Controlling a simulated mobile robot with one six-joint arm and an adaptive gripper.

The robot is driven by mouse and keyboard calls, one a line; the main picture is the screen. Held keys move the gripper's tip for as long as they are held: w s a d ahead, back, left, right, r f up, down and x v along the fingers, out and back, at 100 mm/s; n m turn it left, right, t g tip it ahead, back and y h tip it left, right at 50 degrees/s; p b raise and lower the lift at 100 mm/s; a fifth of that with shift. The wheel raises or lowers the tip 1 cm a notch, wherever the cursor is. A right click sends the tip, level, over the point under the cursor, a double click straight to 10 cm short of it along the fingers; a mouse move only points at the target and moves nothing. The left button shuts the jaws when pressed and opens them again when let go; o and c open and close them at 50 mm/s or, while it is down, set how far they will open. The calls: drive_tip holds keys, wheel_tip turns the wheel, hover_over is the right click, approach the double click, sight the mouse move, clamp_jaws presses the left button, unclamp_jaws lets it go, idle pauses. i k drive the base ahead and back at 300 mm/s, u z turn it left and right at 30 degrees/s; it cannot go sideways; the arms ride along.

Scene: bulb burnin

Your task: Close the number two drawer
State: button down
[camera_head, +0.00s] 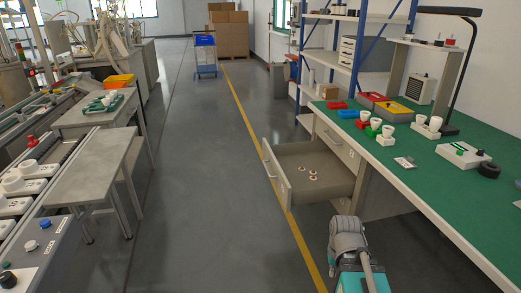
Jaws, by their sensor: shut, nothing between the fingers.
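A grey drawer (284,183) stands pulled far out of the cabinet under the green-topped workbench. Its front panel faces left, and several small pale rings (313,170) lie on its floor. A shut drawer front (336,137) shows beside and above it, under the bench top. My gripper's fingers cannot be seen.
The workbench (440,195) runs along the right, carrying coloured trays, white cups and a lamp. Blue-framed shelves (335,90) stand behind it. The floor (200,190) left of the drawer is clear, crossed by a yellow line. A grey bench (95,170) and conveyor are at left.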

sight(282, 162)
drive_tip(key=u, duration=0.15)
drive_tip(key=k, duration=0.15)
drive_tip(key=u, duration=1.2)
drive_tip(key=i, duration=1.4)
drive_tip(key=z, duration=0.5)
